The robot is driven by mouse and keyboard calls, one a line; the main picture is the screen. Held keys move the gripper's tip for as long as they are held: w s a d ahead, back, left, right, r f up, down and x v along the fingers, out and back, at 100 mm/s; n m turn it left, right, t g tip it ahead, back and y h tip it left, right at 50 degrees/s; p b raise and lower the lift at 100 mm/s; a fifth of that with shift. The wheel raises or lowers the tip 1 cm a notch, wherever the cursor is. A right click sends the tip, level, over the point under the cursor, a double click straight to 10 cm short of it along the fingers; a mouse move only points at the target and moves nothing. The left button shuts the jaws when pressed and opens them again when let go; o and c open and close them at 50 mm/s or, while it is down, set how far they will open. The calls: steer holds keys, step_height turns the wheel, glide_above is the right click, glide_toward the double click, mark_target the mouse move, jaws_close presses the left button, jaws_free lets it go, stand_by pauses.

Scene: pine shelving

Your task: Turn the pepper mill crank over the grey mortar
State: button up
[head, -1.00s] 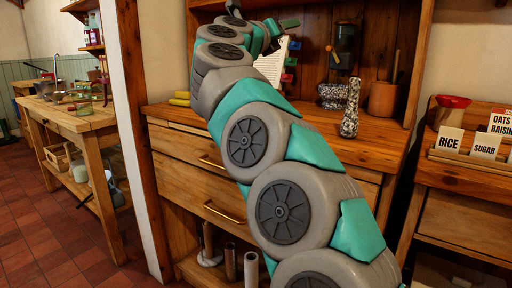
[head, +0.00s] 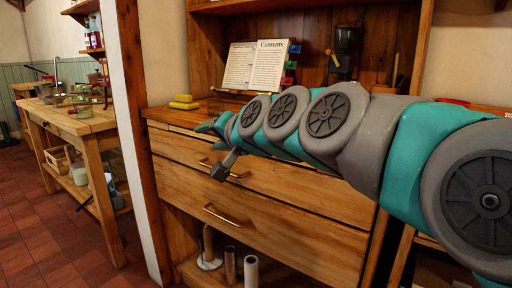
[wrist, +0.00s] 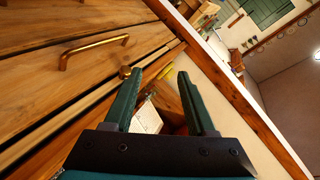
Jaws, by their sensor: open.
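The pepper mill (head: 344,50) looks to be the dark, glass-bodied grinder fixed to the back boards of the hutch in the head view, with a small crank knob (head: 334,60) at its side. The grey mortar is hidden behind my arm in the head view now. My gripper (wrist: 160,74) is open and empty in the wrist view, its two green fingers apart. It is in front of the drawers, low and well to the left of the mill. Neither mill nor mortar is recognisable in the wrist view.
A terracotta pot (head: 385,89) is partly hidden by my arm. A brass drawer handle (wrist: 95,48) is near my gripper. A wooden post (head: 143,140) edges the hutch at left.

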steer(key=s+d+f+n+g+h, duration=0.1)
steer(key=s+d+f+g+h, duration=0.1)
steer(key=s+d+f, duration=0.4)
steer(key=s+d+f+n+g+h, duration=0.1)
steer(key=s+d+f+g, duration=0.3)
steer(key=s+f, duration=0.5)
steer(key=s+d+f+n+g+h, duration=0.1)
steer(key=s+d+f+g+h, duration=0.2)
steer(key=s+d+f, duration=0.4)
step_height(320, 180, down, 6)
steer(key=shift+s+d+r+g+h, duration=0.1)
steer(key=shift+s+d+g+h, duration=0.25)
steer(key=shift+s, duration=0.45)
steer(key=s+d+f+g, duration=0.1)
steer(key=s+d, duration=0.1)
steer(key=s, duration=0.2)
steer(key=s+d+f+g+h, duration=0.1)
steer(key=s+d+f, duration=0.1)
steer(key=s, duration=0.2)
steer(key=s+d+f+g, duration=0.1)
steer(key=s+d+f, duration=0.1)
steer(key=s, duration=0.3)
steer(key=shift+d+g+h, duration=0.35)
steer(key=shift+d, duration=0.1)
